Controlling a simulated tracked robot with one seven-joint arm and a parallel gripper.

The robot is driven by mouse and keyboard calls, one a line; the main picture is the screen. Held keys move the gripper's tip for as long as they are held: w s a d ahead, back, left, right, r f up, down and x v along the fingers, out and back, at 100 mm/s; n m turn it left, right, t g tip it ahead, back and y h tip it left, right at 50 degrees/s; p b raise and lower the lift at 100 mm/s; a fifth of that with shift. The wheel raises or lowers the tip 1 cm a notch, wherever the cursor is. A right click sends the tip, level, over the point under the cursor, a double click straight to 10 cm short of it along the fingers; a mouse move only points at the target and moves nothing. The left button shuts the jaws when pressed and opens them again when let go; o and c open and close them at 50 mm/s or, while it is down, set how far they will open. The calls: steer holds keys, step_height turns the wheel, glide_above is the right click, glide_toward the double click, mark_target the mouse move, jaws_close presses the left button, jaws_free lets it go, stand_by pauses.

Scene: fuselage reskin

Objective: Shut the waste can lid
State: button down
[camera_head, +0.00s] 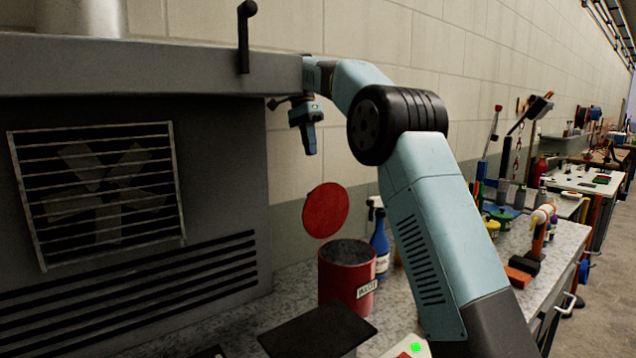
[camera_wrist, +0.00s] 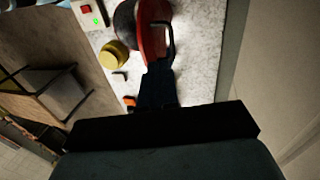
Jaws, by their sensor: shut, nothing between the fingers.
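The red waste can (camera_head: 345,280) stands on the speckled worktop with a "WASTE" label on its front. Its round red lid (camera_head: 326,210) is open, standing up steeply at the can's back edge. My gripper (camera_head: 310,148) points down above the lid, apart from it in the head view. It is shut and empty. In the wrist view my dark gripper (camera_wrist: 158,85) reaches toward a red curved surface (camera_wrist: 151,35), likely the lid, beside the can's dark opening (camera_wrist: 125,25). I cannot tell there whether they touch.
A grey vented cabinet (camera_head: 130,170) stands at the left. A blue spray bottle (camera_head: 380,245) stands close behind the can on its right. A dark flat plate (camera_head: 318,330) is in front of it. The wall (camera_head: 440,50) runs behind. A yellow round thing (camera_wrist: 115,53) shows in the wrist view.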

glide_toward(321, 208)
steer(key=shift+w+d+f, duration=0.1)
steer(key=shift+w+f, duration=0.3)
steer(key=shift+f, duration=0.4)
steer(key=shift+w+d+f, duration=0.15)
steer(key=shift+w+f, duration=0.25)
steer(key=shift+f, duration=0.45)
steer(key=shift+d, duration=0.2)
